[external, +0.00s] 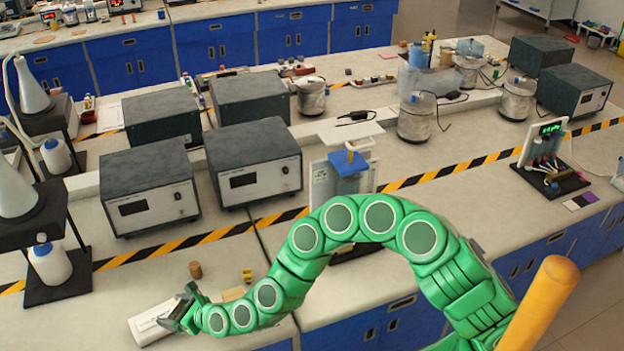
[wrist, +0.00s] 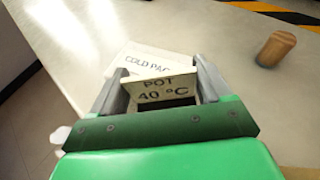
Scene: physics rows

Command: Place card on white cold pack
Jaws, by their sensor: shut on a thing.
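The white cold pack (external: 150,324) lies flat on the bench near its front edge, at the lower left of the external view. In the wrist view the cold pack (wrist: 145,58) shows just beyond my fingertips, its lettering partly covered by the card. My gripper (wrist: 160,84) is shut on the pale card (wrist: 158,90), which reads "POT 40 °C" and stands tilted between the two fingers. In the external view my gripper (external: 181,313) is at the right end of the cold pack. The card cannot be made out there. I cannot tell whether the card touches the pack.
A brown cork (external: 196,270) stands on the bench behind my gripper; the wrist view shows it too (wrist: 276,48). A small yellow item (external: 247,274) and a tan flat piece (external: 233,294) lie to the right. Grey instrument boxes (external: 150,190) stand farther back.

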